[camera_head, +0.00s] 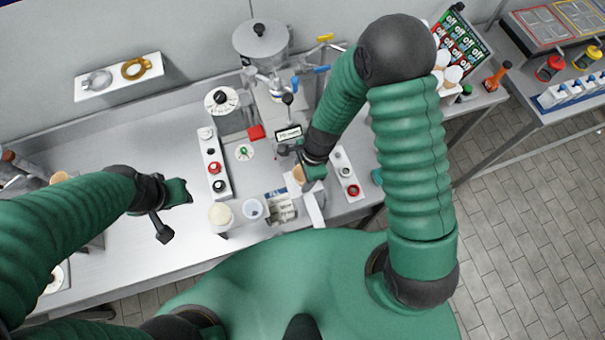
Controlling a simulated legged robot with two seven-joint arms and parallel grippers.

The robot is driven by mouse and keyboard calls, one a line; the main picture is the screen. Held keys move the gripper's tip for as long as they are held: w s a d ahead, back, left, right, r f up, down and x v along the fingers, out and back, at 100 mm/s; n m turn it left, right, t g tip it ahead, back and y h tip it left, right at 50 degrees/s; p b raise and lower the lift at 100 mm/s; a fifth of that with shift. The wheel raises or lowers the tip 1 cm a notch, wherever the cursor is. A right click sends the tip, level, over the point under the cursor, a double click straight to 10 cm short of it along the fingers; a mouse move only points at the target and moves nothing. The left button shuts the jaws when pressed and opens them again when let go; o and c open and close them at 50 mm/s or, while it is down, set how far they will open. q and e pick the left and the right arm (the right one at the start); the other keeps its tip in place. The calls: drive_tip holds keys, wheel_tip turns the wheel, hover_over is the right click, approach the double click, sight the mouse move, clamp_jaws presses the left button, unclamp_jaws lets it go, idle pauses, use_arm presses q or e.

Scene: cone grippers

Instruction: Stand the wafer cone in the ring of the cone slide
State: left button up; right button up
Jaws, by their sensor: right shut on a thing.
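My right gripper (302,168) is shut low over the front middle of the counter. The small tan piece at it looks like the wafer cone (297,174), mostly hidden by the gripper and forearm. Just below it stands a pale upright piece (313,210) that may be the cone slide. I cannot make out its ring, nor whether the cone touches it. My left gripper (174,211) is open and empty over the left part of the counter, its two fingers spread apart.
A machine with a round hopper (262,40) stands behind. A button panel (214,163) and another panel (347,175) flank the middle. A cream-filled tub (220,214) and a clear cup (253,208) stand at the front.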

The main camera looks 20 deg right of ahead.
drive_tip(key=shift+b+x, duration=0.65)
drive_tip(key=shift+x, duration=0.3)
drive_tip(key=o, duration=0.8)
drive_tip(key=shift+d+r, duration=0.1)
drive_tip(key=shift+d, duration=0.1)
drive_tip(key=shift+o, duration=0.5)
drive_tip(key=shift+w, duration=0.1)
drive_tip(key=v, duration=1.6)
drive_tip(key=shift+w+r, duration=0.15)
drive_tip(key=shift+r, duration=0.15)
